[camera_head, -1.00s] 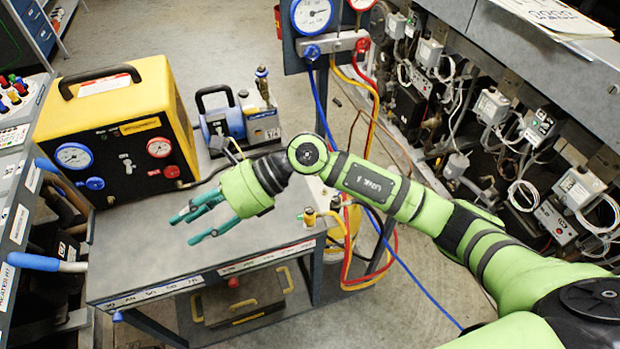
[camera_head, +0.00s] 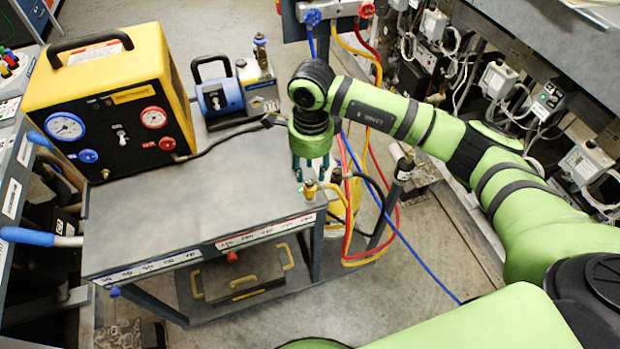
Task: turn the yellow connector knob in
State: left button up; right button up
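A small yellow-brass knob (camera_head: 310,189) stands upright at the right front corner of the grey cart top; I take it to be the connector knob. My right gripper (camera_head: 310,170) points down, just behind and above the first knob in the picture. Its teal fingers look apart, and I see nothing held between them. The fingertips partly blend with the fittings, so I cannot tell whether they touch anything. My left gripper is not in view.
A yellow machine with gauges (camera_head: 110,95) and a blue pump (camera_head: 218,98) stand on the cart (camera_head: 170,215). Red, yellow and blue hoses (camera_head: 345,235) hang beside the cart's right edge. The compressor rack (camera_head: 520,80) is at right. The cart's front middle is clear.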

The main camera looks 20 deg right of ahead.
aim_at(310, 181)
notch_tip(310, 181, down, 3)
jog(key=shift+f+b, duration=0.2)
jog(key=shift+b, duration=0.35)
jog(key=shift+n, duration=1.2)
jog(key=n, duration=0.4)
jog(key=shift+p, duration=0.35)
jog(key=n+b, duration=1.2)
jog(key=shift+f, duration=0.3)
jog(key=shift+r+n+b, duration=0.15)
jog(key=shift+n+b, duration=0.4)
jog(key=shift+n, duration=0.45)
jog(key=shift+r+n, duration=0.15)
jog(key=shift+n, duration=0.15)
jog(key=shift+c, duration=0.4)
grip_shut()
